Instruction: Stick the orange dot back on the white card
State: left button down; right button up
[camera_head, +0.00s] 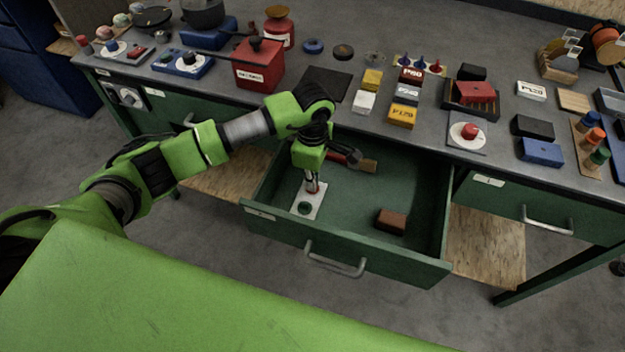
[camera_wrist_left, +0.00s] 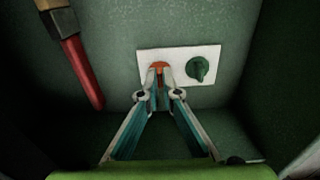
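The white card (camera_head: 318,213) lies on the floor of the open green drawer, toward its left front. It also shows in the left wrist view (camera_wrist_left: 212,57). A dark green dot with a raised grip (camera_wrist_left: 198,69) sits on one half of the card. The orange dot (camera_wrist_left: 159,68) is at the other half, between my left fingertips. My left gripper (camera_head: 312,186) points down into the drawer, its fingers closed together at the orange dot. The fingertips partly hide the dot, and I cannot tell whether it touches the card. My right gripper is not in view.
The drawer walls (camera_head: 348,255) rise around the card. A red-handled tool (camera_head: 345,155) lies at the back of the drawer and a brown block (camera_head: 391,221) at the right. The grey worktop (camera_head: 330,110) above is crowded with blocks, tins and knobs. The drawer's middle is clear.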

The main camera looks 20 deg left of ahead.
pick_arm(q)
jog(key=shift+f+b, duration=0.45)
dwell(0.4)
jog(key=c, duration=2.2)
grip_release()
